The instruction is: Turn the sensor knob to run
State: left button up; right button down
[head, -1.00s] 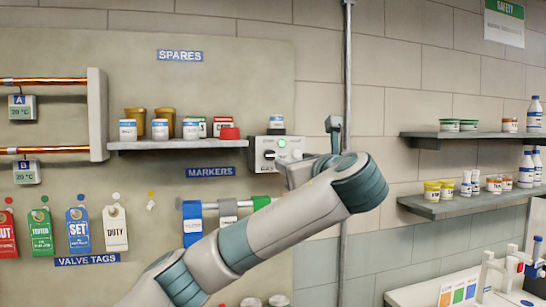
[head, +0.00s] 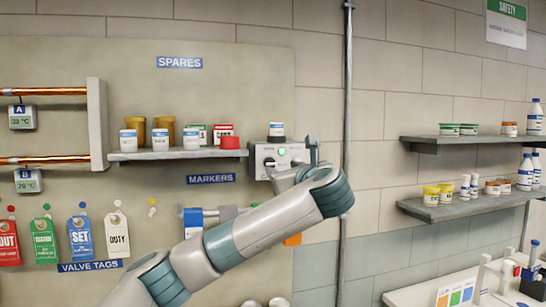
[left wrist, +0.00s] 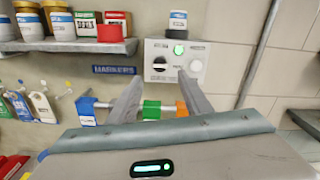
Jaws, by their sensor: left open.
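The sensor box (head: 283,151) is a pale grey box on the wall panel, at the right end of the spares shelf, with a lit green lamp. Its dark round knob (left wrist: 159,64) shows at the lower left of the box's face in the left wrist view, with a pale round part (left wrist: 196,66) to its right. The knob also shows in the head view (head: 269,162). My left gripper (left wrist: 160,88) is open and empty, its two fingers pointing toward the box from below. In the head view the left gripper (head: 290,166) overlaps the box's lower right. The knob's setting is too small to read.
A small jar (head: 276,130) stands on top of the box. The spares shelf (head: 180,153) to the left holds several jars. Coloured markers (left wrist: 152,109) hang on a rail below the box. A vertical pipe (head: 346,110) runs close on the right.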

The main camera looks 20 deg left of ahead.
aim_at(271, 164)
pick_arm(q)
jog(key=p+x, duration=0.4)
jog(key=x, duration=0.4)
jog(key=shift+w+a+r, duration=0.1)
jog(key=shift+a, duration=0.05)
jog(key=shift+w+a, duration=0.3)
jog(key=shift+w, duration=0.2)
jog(key=c, duration=1.1)
jog(key=shift+o, duration=0.2)
jog(key=shift+f, duration=0.2)
